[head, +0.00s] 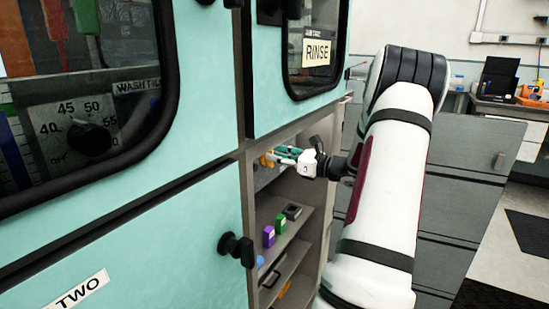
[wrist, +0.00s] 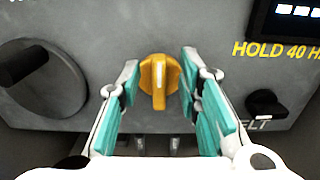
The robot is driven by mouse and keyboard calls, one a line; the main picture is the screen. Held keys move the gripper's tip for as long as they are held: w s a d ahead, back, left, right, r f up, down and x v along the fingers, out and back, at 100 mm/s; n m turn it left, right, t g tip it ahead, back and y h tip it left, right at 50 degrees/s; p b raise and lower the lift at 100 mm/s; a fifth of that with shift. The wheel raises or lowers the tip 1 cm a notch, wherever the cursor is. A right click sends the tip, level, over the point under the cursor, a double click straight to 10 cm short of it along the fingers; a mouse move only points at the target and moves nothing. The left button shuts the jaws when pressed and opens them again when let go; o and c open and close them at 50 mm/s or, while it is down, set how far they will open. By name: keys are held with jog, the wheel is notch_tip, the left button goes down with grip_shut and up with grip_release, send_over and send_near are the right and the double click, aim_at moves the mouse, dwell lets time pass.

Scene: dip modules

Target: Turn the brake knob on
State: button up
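A yellow-orange knob (wrist: 158,84) with a white pointer line stands on a grey panel in the wrist view. Its pointer is close to vertical. No label for it is readable, so I cannot confirm from text that it is the brake knob. My gripper (wrist: 160,66) is open, with one teal-padded finger on each side of the knob. A gap shows on both sides, and neither finger visibly touches it. In the head view my gripper (head: 286,153) reaches into the open bay, and a bit of orange (head: 266,160) shows at its tips.
A large dark round knob (wrist: 40,80) is left on the panel, and a small black knob (wrist: 266,103) is right, by lettering ending "ELT". Below in the bay, a shelf holds a purple block (head: 269,236) and a green block (head: 280,223). Teal doors (head: 130,245) border the bay at left.

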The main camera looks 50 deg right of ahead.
jog(key=shift+w+a, duration=0.1)
jog(key=shift+w, duration=0.45)
grip_shut()
